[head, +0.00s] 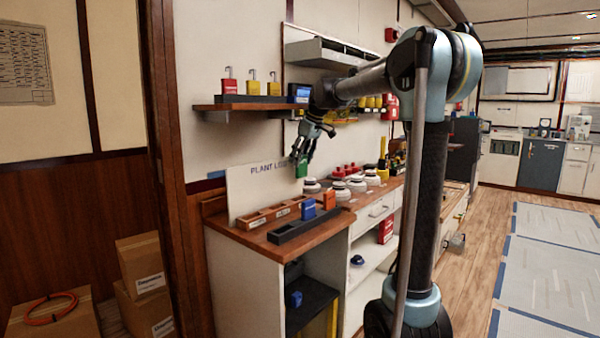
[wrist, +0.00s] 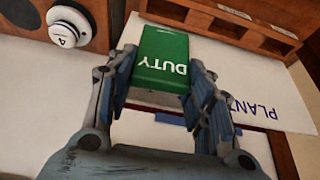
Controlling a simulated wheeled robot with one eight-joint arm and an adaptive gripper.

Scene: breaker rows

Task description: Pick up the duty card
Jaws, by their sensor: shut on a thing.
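The duty card is a green block with the white word "DUTY" (wrist: 162,60), in the wrist view between my two fingers. My gripper (wrist: 160,85) is shut on it. In the head view my gripper (head: 304,158) is above the wooden counter (head: 262,236), in front of the white "PLANT" board (head: 245,190). The green card (head: 302,168) shows small below the fingers there, partly hidden by them. It appears held above the counter top.
A wooden tray with compartments (head: 262,219), a dark tray (head: 292,232) and blue (head: 308,209) and orange (head: 329,200) blocks stand on the counter. Round white devices (head: 340,191) stand to the right. A shelf (head: 235,107) with padlocks is above left.

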